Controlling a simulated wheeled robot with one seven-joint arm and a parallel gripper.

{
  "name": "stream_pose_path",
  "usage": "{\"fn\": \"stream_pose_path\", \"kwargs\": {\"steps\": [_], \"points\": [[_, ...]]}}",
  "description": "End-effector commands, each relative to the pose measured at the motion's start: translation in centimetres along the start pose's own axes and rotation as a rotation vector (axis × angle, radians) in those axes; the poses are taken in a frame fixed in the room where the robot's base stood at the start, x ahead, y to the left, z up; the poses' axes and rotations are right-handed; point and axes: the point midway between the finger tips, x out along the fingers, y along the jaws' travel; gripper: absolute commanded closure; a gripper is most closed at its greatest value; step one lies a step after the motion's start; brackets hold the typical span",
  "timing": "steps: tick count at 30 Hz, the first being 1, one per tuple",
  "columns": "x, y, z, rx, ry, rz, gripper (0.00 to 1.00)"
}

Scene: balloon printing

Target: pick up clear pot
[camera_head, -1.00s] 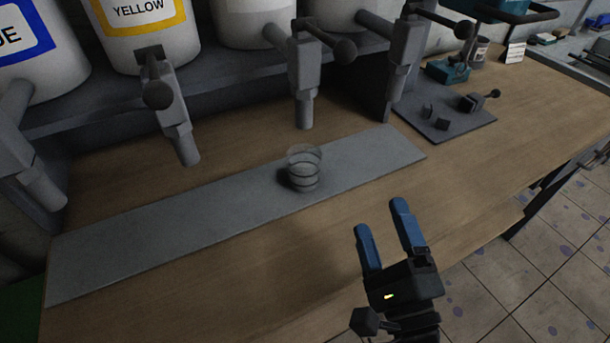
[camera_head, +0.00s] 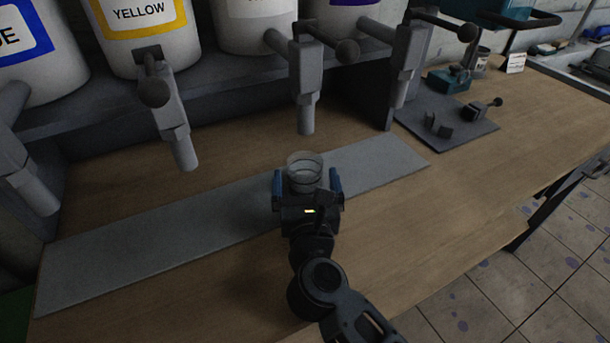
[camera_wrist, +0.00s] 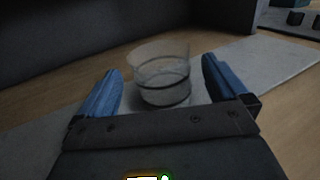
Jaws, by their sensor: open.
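The clear pot (camera_head: 305,168) is a small transparent round cup with dark rings, standing upright on the grey strip below the taps. My gripper (camera_head: 307,181) is open, with one blue finger on each side of the pot. The wrist view shows the pot (camera_wrist: 162,78) between the two spread fingers of my gripper (camera_wrist: 160,92), with visible gaps at both sides. The lower front of the pot is hidden behind my gripper in the head view.
The grey strip (camera_head: 130,240) lies along the wooden table (camera_head: 420,215). Paint containers with taps hang over the back, one labelled yellow (camera_head: 145,35); a tap (camera_head: 306,90) is just behind the pot. A dark plate (camera_head: 445,130) with small parts lies at right.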

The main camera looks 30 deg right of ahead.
Motion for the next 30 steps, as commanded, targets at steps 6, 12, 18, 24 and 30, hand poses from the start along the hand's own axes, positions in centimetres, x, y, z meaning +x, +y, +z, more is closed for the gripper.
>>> {"fn": "stream_pose_path", "kwargs": {"steps": [6,12,18,24,30], "points": [[3.1,0.0,0.1,0.001,-0.001,0.000,0.00],[3.8,-0.1,-0.1,0.000,0.000,0.001,0.00],[3.8,-0.1,-0.1,-0.001,-0.001,0.001,0.06],[3.8,-0.1,0.0,-0.001,-0.001,0.001,0.25],[3.8,-0.1,0.0,-0.001,-0.001,0.001,0.44]]}}
